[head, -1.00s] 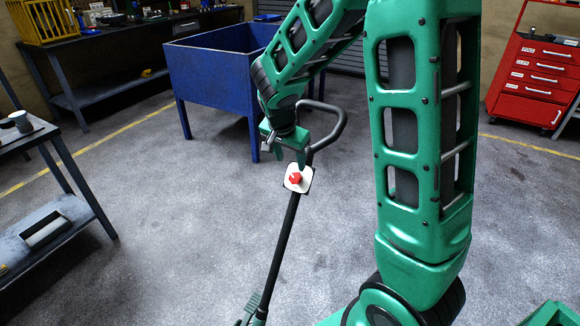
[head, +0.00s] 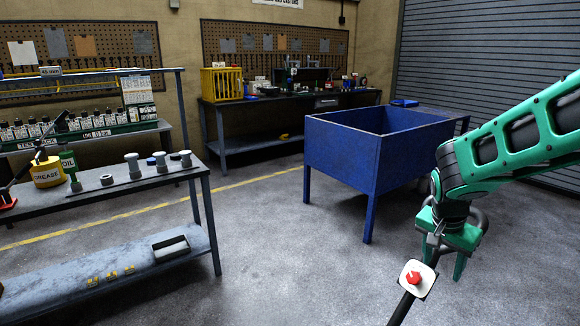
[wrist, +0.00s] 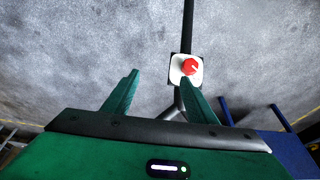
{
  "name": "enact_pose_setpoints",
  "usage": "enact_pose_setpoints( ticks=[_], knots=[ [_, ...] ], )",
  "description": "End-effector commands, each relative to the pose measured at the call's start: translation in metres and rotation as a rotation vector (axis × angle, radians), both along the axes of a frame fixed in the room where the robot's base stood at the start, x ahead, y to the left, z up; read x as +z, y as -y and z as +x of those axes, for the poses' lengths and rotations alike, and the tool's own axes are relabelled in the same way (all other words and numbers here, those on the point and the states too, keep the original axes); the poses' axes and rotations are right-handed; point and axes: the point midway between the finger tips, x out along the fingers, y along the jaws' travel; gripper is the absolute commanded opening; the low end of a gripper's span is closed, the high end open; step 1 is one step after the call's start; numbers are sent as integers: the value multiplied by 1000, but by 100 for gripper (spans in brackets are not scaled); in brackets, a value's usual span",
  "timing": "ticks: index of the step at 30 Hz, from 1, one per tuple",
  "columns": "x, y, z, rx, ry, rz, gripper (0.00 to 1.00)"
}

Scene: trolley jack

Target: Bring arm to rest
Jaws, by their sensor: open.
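My gripper (head: 447,262) is at the right of the head view, at the end of my green arm, with its fingers pointing down. In the wrist view, the gripper (wrist: 160,88) has its two green fingers spread apart with nothing between them. The trolley jack's dark handle (head: 403,308) rises beside and below it. A white plate with a red knob (head: 414,278) sits on the handle just below the gripper. The knob (wrist: 190,67) also shows near the right finger in the wrist view. Whether a finger touches the plate, I cannot tell. The jack's body is out of view.
A blue bin on legs (head: 345,155) stands behind the gripper. A grey workbench (head: 130,188) with bottles and metal parts stands at the left. Another bench (head: 255,143) with a yellow crate (head: 222,84) is against the back wall. The floor between (head: 280,260) is clear.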

Motion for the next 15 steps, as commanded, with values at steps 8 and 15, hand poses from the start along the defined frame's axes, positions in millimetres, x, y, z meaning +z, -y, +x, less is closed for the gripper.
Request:
enact_pose_setpoints(
  ticks=[8,15],
  knots=[
    [28,31,-100,118,-118,61,52],
    [39,33,-184,248,-192,138,52]
  ],
)
